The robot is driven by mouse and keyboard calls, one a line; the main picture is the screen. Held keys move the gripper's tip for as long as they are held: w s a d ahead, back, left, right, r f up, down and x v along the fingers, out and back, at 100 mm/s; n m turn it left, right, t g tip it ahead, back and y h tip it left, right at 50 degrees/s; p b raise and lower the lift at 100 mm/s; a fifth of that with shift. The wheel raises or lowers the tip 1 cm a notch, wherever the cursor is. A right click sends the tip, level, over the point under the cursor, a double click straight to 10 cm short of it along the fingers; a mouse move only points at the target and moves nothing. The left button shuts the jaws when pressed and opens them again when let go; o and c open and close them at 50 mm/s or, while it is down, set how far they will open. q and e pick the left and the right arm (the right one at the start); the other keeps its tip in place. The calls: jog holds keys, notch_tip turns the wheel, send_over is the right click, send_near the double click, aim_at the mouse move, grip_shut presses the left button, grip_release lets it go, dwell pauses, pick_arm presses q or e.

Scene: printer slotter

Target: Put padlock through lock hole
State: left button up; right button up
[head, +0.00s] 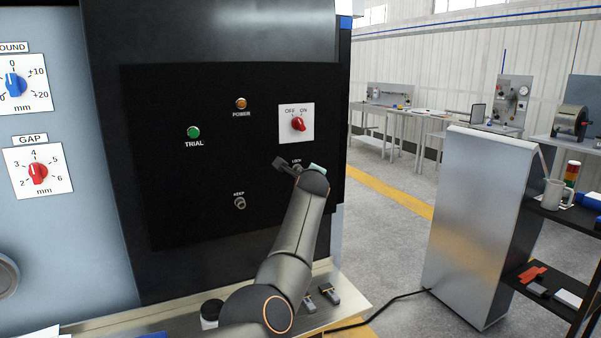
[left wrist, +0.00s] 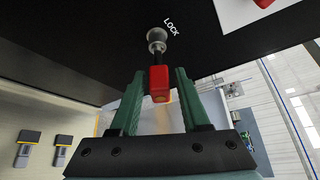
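A red padlock (left wrist: 159,82) shows in the left wrist view, with its dark shackle at the silver lock post (left wrist: 156,38) under the LOCK label. The shackle appears to meet the post, but whether it passes through the hole is too small to tell. My left gripper (left wrist: 161,73) has its green fingers on either side of the padlock, with narrow gaps showing, so it looks open around it. In the head view my left arm covers most of the lock area on the black panel (head: 165,200), and the padlock is hidden. My right gripper is not in view.
Small dark-topped items (head: 329,293) lie on the ledge below. A grey cabinet (head: 480,220) stands at right, with open floor between.

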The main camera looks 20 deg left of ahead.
pick_arm(q)
jog(key=shift+o, duration=1)
jog(key=shift+d, duration=0.1)
jog(key=shift+s+d, duration=0.1)
